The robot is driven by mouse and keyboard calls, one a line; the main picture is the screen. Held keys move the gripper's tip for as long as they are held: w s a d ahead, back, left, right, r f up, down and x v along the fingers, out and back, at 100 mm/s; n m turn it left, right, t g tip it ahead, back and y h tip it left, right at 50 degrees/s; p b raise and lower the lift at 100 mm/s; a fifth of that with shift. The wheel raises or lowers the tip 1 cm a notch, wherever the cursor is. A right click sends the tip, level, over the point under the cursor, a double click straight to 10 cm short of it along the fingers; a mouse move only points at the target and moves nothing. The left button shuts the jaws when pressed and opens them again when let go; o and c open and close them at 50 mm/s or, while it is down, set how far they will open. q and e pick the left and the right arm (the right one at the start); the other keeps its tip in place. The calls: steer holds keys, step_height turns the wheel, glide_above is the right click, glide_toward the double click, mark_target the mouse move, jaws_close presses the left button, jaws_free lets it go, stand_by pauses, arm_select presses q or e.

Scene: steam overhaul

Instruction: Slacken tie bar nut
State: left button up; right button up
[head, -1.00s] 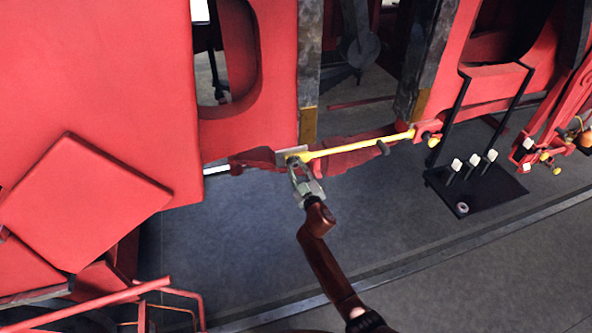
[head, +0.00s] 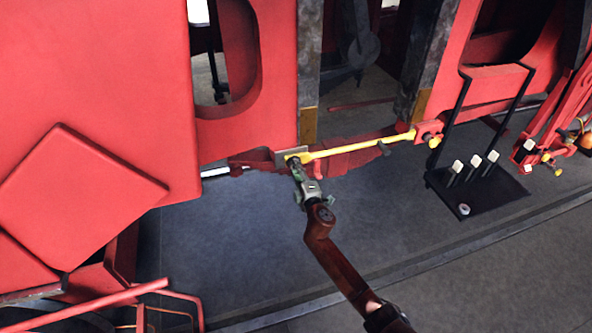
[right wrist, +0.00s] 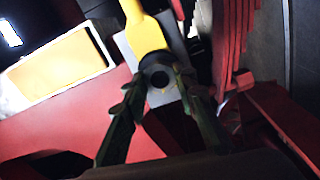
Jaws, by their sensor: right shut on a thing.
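The yellow tie bar (head: 360,144) runs along the lower edge of the red frame, between two brackets. At its left end, my right gripper (head: 295,166) reaches up from below. In the right wrist view, a dark round nut (right wrist: 158,77) with a hole in its middle sits at the yellow end of the bar (right wrist: 146,32). The two fingers of my right gripper (right wrist: 160,88) stand on either side of the nut and are shut on it. The nut is too small to make out in the head view. My left gripper is not in view.
A black stand (head: 478,190) with several white-topped pegs and a small ring stands on the floor at right. Red and yellow parts (head: 548,150) are beyond it. A tilted red plate (head: 80,195) and red rails are at left. The floor beneath the bar is clear.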

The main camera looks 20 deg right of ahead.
steer(key=n, duration=0.5)
stand_by(0.6)
steer(key=o, duration=1.2)
steer(key=shift+c, duration=0.2)
steer(key=s, duration=1.2)
steer(key=shift+d, duration=0.2)
